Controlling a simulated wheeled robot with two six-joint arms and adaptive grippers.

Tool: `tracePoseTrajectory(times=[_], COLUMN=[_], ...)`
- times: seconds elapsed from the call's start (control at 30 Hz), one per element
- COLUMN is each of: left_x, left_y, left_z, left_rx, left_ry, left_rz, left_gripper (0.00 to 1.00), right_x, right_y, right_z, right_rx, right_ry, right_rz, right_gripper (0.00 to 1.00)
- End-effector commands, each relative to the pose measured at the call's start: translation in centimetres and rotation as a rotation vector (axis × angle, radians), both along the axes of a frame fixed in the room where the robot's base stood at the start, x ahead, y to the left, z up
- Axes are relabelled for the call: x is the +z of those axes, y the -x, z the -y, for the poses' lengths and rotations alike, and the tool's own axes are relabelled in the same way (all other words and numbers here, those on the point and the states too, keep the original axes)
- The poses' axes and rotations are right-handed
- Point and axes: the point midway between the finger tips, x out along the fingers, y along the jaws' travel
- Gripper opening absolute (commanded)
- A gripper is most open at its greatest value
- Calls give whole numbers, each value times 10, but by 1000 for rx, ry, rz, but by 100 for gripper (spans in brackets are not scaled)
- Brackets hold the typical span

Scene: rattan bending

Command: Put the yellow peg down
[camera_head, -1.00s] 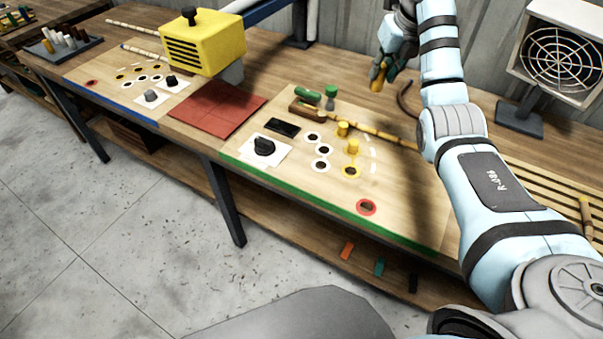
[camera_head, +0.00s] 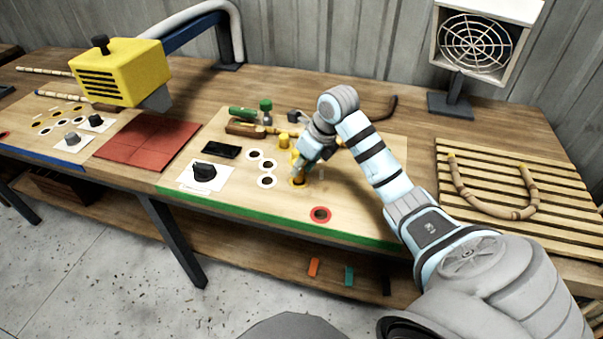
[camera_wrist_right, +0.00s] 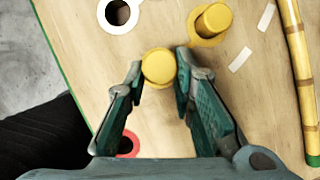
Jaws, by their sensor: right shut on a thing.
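Whether the held peg's lower end is in a hole is hidden. A second yellow peg (camera_wrist_right: 213,19) stands in a yellow-ringed hole just ahead of it. My left gripper is out of view.
A rattan pole (camera_wrist_right: 298,80) lies along the right in the wrist view. White-ringed holes (camera_head: 267,181), a black knob (camera_head: 204,171) and a red-ringed hole (camera_head: 320,214) are nearby. A slatted rack (camera_head: 560,228) holds a U-shaped rattan piece (camera_head: 490,210). A heater fan (camera_head: 476,42) stands behind.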

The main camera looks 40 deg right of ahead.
Motion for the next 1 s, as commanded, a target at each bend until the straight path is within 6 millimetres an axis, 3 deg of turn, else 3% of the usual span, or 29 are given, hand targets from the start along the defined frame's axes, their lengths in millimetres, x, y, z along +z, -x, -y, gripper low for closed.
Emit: tracePoseTrajectory(times=[0.13,0.33,0.37,0.47,0.77,0.87,1.0], left_x=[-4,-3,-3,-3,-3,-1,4], left_y=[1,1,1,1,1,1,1], left_z=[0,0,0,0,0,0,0], left_rx=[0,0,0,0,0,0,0], left_ry=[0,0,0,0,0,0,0], left_rz=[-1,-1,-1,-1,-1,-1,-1], left_gripper=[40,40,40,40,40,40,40], right_x=[-28,-29,-29,-29,-27,-17,15], right_y=[0,-1,-1,-1,0,4,16], right_z=[0,-1,-1,-1,0,2,6], right_rx=[0,1,1,1,0,-2,-1], right_ry=[0,-1,-1,-1,1,2,4], right_rz=[-2,2,2,1,1,1,4], right_gripper=[3,3,28,43,43,43,43])
